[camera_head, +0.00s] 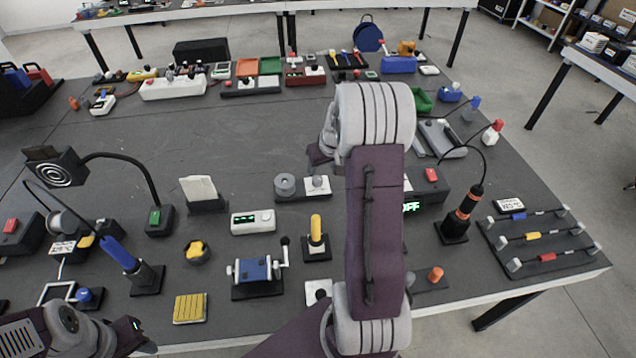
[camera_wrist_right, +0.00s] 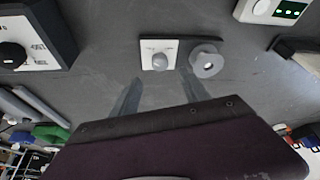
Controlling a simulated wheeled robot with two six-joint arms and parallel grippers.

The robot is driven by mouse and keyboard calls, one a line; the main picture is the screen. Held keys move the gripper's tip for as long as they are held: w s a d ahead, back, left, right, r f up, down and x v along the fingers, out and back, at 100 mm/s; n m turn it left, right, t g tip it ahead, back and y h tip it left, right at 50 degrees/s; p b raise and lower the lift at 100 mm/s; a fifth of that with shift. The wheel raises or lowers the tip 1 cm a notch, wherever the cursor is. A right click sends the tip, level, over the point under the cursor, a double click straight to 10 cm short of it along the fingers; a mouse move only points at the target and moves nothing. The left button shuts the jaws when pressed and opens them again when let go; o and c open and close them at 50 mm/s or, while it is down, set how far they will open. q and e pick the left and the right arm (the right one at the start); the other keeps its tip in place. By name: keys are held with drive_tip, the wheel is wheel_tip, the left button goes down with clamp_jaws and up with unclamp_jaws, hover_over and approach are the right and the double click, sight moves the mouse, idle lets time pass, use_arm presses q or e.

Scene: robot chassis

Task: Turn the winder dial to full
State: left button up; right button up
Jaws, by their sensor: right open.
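The winder's round grey dial (camera_head: 318,182) stands on a small white plate, beside a grey spool (camera_head: 285,184) on the same dark base. In the right wrist view the dial (camera_wrist_right: 160,61) sits on its white plate (camera_wrist_right: 148,45), with the spool (camera_wrist_right: 207,60) to its right. My right gripper (camera_head: 316,157) is partly hidden by my own arm in the head view, behind the dial. In the wrist view its fingers (camera_wrist_right: 157,92) are spread and empty, and the dial appears past their tips, not touched. My left gripper's fingers do not show.
A white box with a lit display (camera_head: 252,221) and a yellow-handled lever (camera_head: 316,232) stand in front of the winder. A dark box with a green display (camera_head: 425,192) is to its right, partly behind my arm. The tabletop (camera_head: 220,135) behind and left is clear.

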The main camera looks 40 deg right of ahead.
sight(318, 179)
drive_tip(key=x, duration=0.9)
drive_tip(key=shift+w+f, duration=0.1)
clamp_jaws()
drive_tip(key=r+m+p, duration=0.1)
drive_tip(key=p, duration=0.5)
drive_tip(key=shift+r+m, duration=0.3)
drive_tip(key=m+h+p, duration=0.1)
drive_tip(key=p, duration=0.9)
drive_tip(key=shift+w+f, duration=0.15)
drive_tip(key=shift+f+m+p, duration=0.3)
drive_tip(key=shift+f+p, duration=0.05)
drive_tip(key=shift+p, duration=0.2)
drive_tip(key=shift+f, duration=0.15)
